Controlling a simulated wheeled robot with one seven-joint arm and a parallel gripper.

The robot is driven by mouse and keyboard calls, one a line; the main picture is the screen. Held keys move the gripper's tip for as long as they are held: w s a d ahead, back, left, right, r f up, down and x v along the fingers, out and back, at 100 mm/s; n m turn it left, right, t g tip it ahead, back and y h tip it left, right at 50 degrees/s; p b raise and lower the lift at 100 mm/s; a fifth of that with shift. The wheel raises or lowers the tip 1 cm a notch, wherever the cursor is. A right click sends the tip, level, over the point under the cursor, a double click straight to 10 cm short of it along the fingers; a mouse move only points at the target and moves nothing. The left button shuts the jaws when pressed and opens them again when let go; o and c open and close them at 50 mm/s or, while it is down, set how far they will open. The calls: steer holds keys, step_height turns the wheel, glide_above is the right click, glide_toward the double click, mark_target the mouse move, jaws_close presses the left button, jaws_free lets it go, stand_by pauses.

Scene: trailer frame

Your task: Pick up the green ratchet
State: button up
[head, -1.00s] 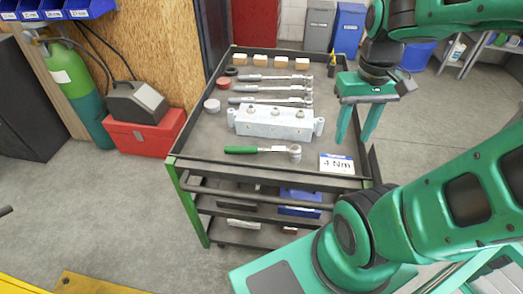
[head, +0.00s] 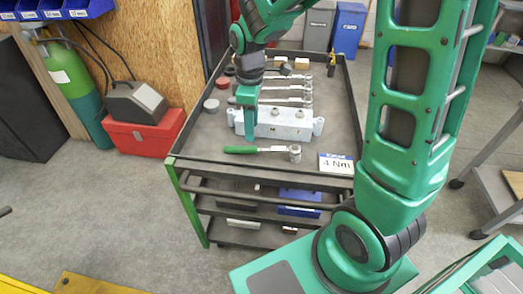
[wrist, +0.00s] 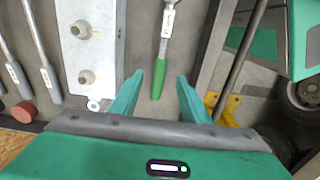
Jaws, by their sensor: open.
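The green ratchet (head: 240,150) lies flat on the cart's top tray, its green handle to the left and its metal head to the right. In the wrist view its handle (wrist: 161,68) points down between my fingertips, with the metal shaft running up out of the picture. My gripper (head: 249,137) is above the handle side of the tray, fingers pointing down. In the wrist view my gripper (wrist: 160,77) is open and empty, with a finger on either side of the handle end. The gap in height to the ratchet is hard to tell.
A grey metal block with bolts (head: 290,124) stands just behind the ratchet, close to my gripper. Several silver wrenches (head: 290,101) lie behind it. A "4 Nm" card (head: 337,163) sits right of the ratchet. The tray has a raised dark rim (head: 262,168) in front.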

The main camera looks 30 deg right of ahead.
mark_target(253, 147)
steer(key=shift+d+f, duration=0.15)
steer(key=shift+f, duration=3.75)
steer(key=shift+c, duration=0.3)
jaws_close()
